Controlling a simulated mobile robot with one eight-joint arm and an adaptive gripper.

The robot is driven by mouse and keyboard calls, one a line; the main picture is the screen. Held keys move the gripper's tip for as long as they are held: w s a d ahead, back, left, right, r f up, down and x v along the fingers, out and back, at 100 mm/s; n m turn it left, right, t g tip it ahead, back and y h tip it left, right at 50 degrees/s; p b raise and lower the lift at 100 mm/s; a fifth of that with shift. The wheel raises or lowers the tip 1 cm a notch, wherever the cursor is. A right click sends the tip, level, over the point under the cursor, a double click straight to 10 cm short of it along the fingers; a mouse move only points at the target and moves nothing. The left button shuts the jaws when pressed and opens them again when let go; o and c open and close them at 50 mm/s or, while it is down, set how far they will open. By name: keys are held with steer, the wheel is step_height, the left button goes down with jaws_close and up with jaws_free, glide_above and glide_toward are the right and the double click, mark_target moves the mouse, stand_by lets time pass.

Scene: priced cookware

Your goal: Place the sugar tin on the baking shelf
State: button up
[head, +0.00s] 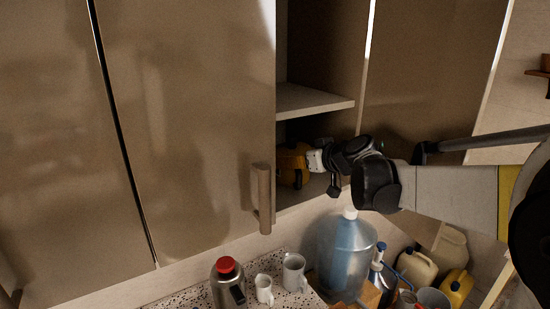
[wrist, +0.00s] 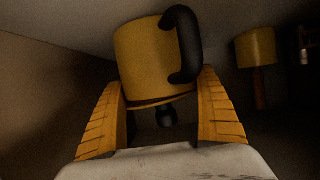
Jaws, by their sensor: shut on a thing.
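A yellow cylindrical container with a black curved handle (wrist: 143,58) sits between my gripper's yellow fingers. I take it for the sugar tin; no label shows. It looks tilted in the wrist view. My gripper (wrist: 162,85) is shut on it. In the head view my gripper (head: 287,166) reaches into the lower compartment of the open cabinet, below a pale shelf board (head: 312,101). There the tin cannot be told apart from the yellow fingers. Whether it touches the cabinet floor cannot be told. No marking shows which shelf is the baking shelf.
A cabinet door with a vertical handle (head: 264,198) stands left of the opening. Below are a red-topped flask (head: 226,283), white mugs (head: 293,272), a large blue bottle (head: 343,250) and several jugs. Another yellow-topped object (wrist: 256,48) stands right of the tin in the wrist view.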

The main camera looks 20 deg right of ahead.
steer(key=shift+f, duration=0.1)
steer(key=o, duration=1.3)
steer(key=shift+c, duration=0.2)
steer(key=shift+s+r, duration=0.1)
steer(key=shift+r, duration=0.15)
steer(key=v, duration=1.2)
steer(key=shift+b, duration=0.45)
steer(key=shift+d, duration=0.1)
